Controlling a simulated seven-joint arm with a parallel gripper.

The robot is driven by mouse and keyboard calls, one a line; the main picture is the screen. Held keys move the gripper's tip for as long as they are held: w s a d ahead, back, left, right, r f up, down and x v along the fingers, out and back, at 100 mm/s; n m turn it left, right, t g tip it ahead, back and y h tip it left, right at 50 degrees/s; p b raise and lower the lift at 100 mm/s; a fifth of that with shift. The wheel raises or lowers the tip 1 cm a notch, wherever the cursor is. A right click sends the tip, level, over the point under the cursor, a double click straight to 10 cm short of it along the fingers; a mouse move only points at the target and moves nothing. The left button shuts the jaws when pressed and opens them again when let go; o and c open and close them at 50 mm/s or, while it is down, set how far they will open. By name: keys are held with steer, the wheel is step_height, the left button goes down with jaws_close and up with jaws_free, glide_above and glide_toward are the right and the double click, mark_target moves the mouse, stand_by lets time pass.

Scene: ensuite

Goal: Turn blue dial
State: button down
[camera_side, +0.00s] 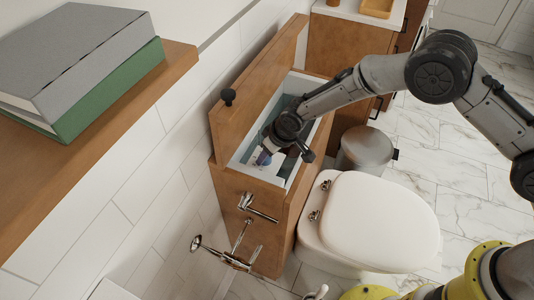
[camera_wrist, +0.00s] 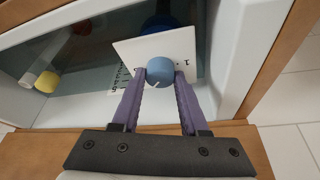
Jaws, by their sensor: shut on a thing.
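The blue dial (camera_wrist: 160,71) is a small round knob with a light pointer mark. It sits on a white plate (camera_wrist: 185,43) with printed marks, inside the open toilet cistern (camera_side: 237,157). My gripper (camera_wrist: 160,76) has its two purple fingers on either side of the dial, shut on it. In the side view my gripper (camera_side: 265,157) reaches down into the cistern, and the dial is mostly hidden behind it. Much of the plate's printed scale is hidden by the fingers in the wrist view.
The cistern's white walls (camera_wrist: 237,65) and wooden casing (camera_side: 270,203) surround the gripper closely. A yellow-ended white cylinder (camera_wrist: 44,82) lies to the left inside. A raised wooden panel (camera_side: 255,85) stands behind. The toilet lid (camera_side: 375,217) and a bin (camera_side: 367,148) are at right.

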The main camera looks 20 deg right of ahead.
steer(key=shift+c, duration=2.1)
jaws_free()
steer(key=v, duration=1.4)
